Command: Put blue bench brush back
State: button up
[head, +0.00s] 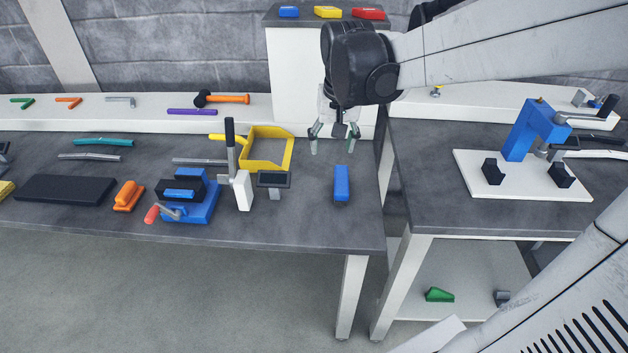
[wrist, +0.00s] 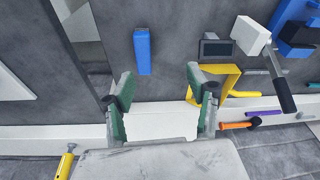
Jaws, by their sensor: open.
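A plain blue bar (head: 342,184), which looks like the blue bench brush, lies alone near the right end of the left workbench. It also shows in the wrist view (wrist: 142,51), beyond my fingertips and to the left of their middle. I cannot make out any bristles. My gripper (head: 333,140) is open and empty above the back of that bench, pointing down, behind the blue bar in the head view. In the wrist view its two green-padded fingers (wrist: 158,82) stand wide apart with nothing between them.
A yellow frame (head: 266,148), a small dark-topped stand (head: 274,181) and a blue clamp fixture (head: 196,203) stand left of the bar. Small blue (head: 289,12), yellow and red pieces sit on the white cabinet (head: 297,75). A gap separates the bar's bench from the right one.

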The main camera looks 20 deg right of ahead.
jog(key=s+a+n+t, duration=0.2)
jog(key=s+a, duration=0.2)
jog(key=s, duration=0.3)
jog(key=s+a+r+n+t, duration=0.1)
jog(key=s+a+t, duration=0.1)
jog(key=s+a, duration=0.3)
jog(key=shift+s+a+r+n+t, duration=0.25)
jog(key=shift+s+n+t, duration=0.15)
jog(key=shift+s, duration=1.2)
jog(key=shift+f, duration=0.15)
